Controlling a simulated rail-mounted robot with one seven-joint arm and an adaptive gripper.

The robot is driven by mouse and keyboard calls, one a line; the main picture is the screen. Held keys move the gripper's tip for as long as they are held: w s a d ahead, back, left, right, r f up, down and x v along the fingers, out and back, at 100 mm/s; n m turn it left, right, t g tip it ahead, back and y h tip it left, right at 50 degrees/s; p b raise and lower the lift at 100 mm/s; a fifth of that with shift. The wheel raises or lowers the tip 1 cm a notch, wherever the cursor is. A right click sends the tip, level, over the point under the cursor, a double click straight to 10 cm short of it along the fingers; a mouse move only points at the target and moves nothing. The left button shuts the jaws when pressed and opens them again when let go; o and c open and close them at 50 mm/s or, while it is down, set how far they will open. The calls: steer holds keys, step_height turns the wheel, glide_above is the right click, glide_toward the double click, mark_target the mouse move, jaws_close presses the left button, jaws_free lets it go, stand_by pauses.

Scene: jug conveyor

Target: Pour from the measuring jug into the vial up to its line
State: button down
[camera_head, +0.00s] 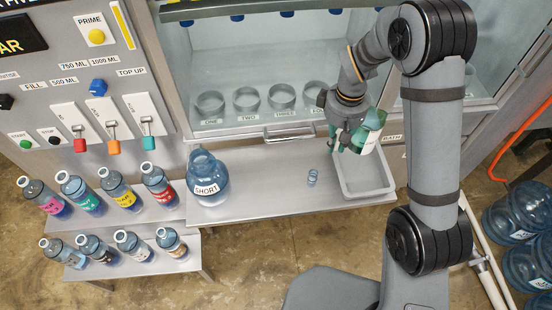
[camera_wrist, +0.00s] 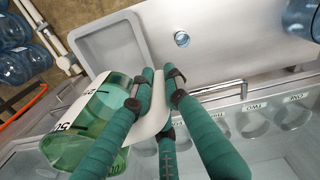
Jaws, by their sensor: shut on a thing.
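The measuring jug (camera_head: 371,124) is green and see-through, with a pale scale panel. My gripper (camera_head: 343,138) is shut on it and holds it above the grey tray. In the wrist view, the jug (camera_wrist: 85,128) lies tilted at the left, and its pale handle passes between the green fingers of my gripper (camera_wrist: 160,84). The liquid level inside cannot be made out. The vial (camera_head: 312,177) is a small clear blue cylinder standing upright on the metal bench, left of the tray and apart from the jug. The wrist view shows the vial (camera_wrist: 181,39) from above; its line is not readable.
The grey tray (camera_head: 349,190) stands on the bench (camera_head: 265,185) right of the vial. A big blue jug labelled SHORT (camera_head: 206,180) stands at the bench's left. Numbered ring holders (camera_head: 246,99) line the cabinet behind. Bench between SHORT jug and vial is clear.

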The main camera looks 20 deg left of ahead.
steer(key=s+a+f+n+p, duration=0.4)
steer(key=s+a+f+p, duration=0.1)
steer(key=a, duration=0.2)
steer(key=s+a+f+n+p, duration=0.5)
steer(key=a, duration=0.3)
steer(key=shift+s+n, duration=0.3)
steer(key=shift+s, duration=0.1)
steer(key=shift+d+f+y+b, duration=0.1)
steer(key=shift+f+y+b, duration=0.2)
steer(key=shift+b, duration=0.35)
steer(key=shift+d+b, duration=0.15)
steer(key=shift+b, duration=0.7)
steer(key=y+b, duration=0.1)
steer(key=y, duration=0.2)
steer(key=y+b, duration=0.1)
steer(key=shift+s+d+r+y+b, duration=0.1)
steer(key=shift+d+r+y+b, duration=0.05)
steer(key=shift+r+y+b, duration=0.15)
